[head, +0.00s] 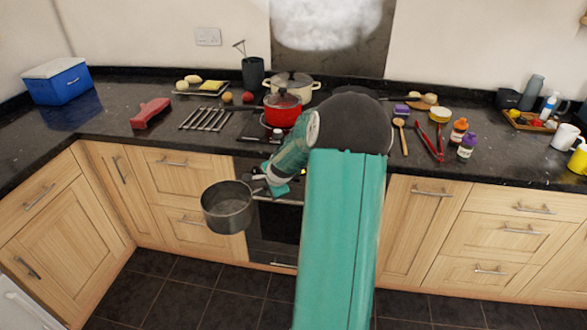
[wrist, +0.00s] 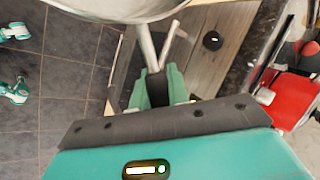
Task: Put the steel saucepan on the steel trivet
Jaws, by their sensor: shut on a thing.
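The steel saucepan (head: 229,208) hangs in the air in front of the counter, roughly upright, at the level of the drawers. My gripper (head: 275,184) is shut on its handle, to the right of the pan. In the wrist view the pan's underside or side (wrist: 130,8) is at the top, and its handle (wrist: 148,48) runs down between the fingers of my gripper (wrist: 158,88). The steel trivet (head: 206,118), a rack of parallel bars, lies bare on the dark counter at the left, behind and above the pan in the head view.
A red pot (head: 283,112) and a cream pot (head: 293,84) stand on the hob right of the trivet. A red object (head: 151,112) lies left of it. A tray with food (head: 202,88) is behind it. The counter's front edge (head: 180,141) lies between pan and trivet.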

